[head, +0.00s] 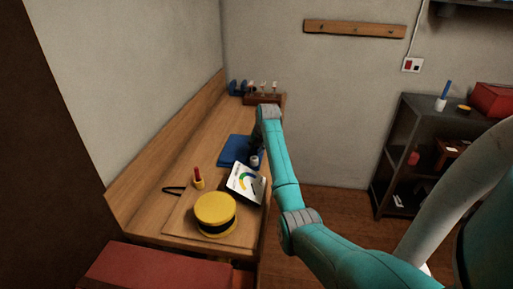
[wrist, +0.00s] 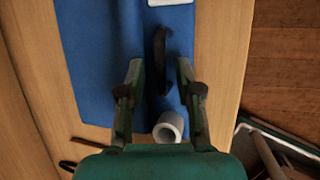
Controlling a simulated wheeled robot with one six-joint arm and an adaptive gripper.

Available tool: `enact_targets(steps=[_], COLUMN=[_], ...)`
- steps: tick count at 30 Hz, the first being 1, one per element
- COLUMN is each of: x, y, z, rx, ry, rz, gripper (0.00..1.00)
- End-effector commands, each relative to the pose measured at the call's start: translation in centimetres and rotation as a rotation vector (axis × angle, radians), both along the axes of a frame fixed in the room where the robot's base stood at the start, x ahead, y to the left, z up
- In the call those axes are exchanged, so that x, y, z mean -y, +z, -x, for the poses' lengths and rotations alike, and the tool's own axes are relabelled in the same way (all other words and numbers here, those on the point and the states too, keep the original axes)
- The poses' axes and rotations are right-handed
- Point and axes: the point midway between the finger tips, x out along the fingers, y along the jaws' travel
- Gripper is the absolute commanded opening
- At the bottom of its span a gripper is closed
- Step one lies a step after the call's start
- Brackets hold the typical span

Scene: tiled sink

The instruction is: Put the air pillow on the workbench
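The workbench (head: 185,160) is a long wooden bench along the left wall, and its top also shows in the wrist view (wrist: 40,70). I cannot identify an air pillow with certainty in either view. A white flat thing with a coloured arc (head: 246,178) lies tilted near the bench's right edge. My gripper (wrist: 160,72) is open above a blue mat (wrist: 90,50), with nothing visibly held. A dark curved thing (wrist: 159,50) shows between the fingertips. A white roll (wrist: 168,127) shows between the fingers, nearer the palm. In the head view my arm hides part of the mat.
A yellow round tin with a black band (head: 215,214) stands on a board at the near end. A rack (head: 262,98) stands at the far end. A dark shelf (head: 400,150) stands right, across open floor.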

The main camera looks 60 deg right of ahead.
Motion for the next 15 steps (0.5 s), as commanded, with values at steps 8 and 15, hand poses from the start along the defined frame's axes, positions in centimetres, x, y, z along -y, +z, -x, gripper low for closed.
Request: enact_targets(steps=[8, 15], x=[-0.5, -1.8], y=[2.1, 6.3], z=[0.8, 2.5], rx=[0.003, 0.003], ry=[0.000, 0.000], rz=[0.003, 0.003], gripper=[0.35, 0.35])
